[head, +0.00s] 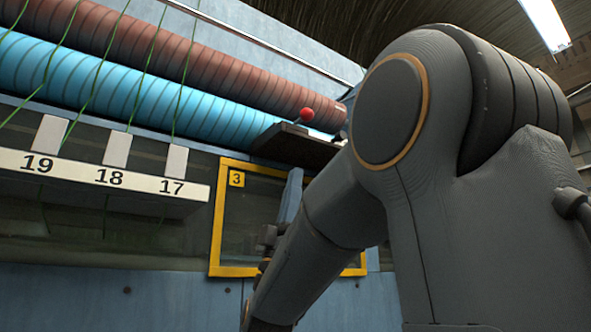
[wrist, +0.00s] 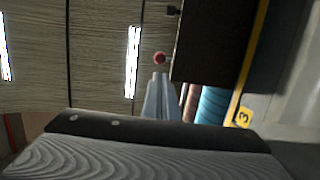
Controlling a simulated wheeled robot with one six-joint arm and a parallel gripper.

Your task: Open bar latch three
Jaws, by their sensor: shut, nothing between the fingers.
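A red ball knob (head: 306,114) stands on a short stem at the dark plate (head: 297,147), above the yellow frame (head: 216,225) labelled 3. The knob also shows in the wrist view (wrist: 160,58), left of the dark plate (wrist: 207,42). My gripper (head: 295,172) points up from below the plate in the head view, in front of the yellow frame and partly hidden by my arm. In the wrist view my gripper's blue-grey fingers (wrist: 161,76) are shut and empty. Their tips appear just below the knob; whether they touch it I cannot tell. Any further bar is hidden.
A white rail (head: 100,182) numbered 19, 18 and 17 juts out at left, with green cords above. A blue ribbed roll (head: 130,87) and a brown one (head: 190,60) run behind the plate. My arm covers the right side.

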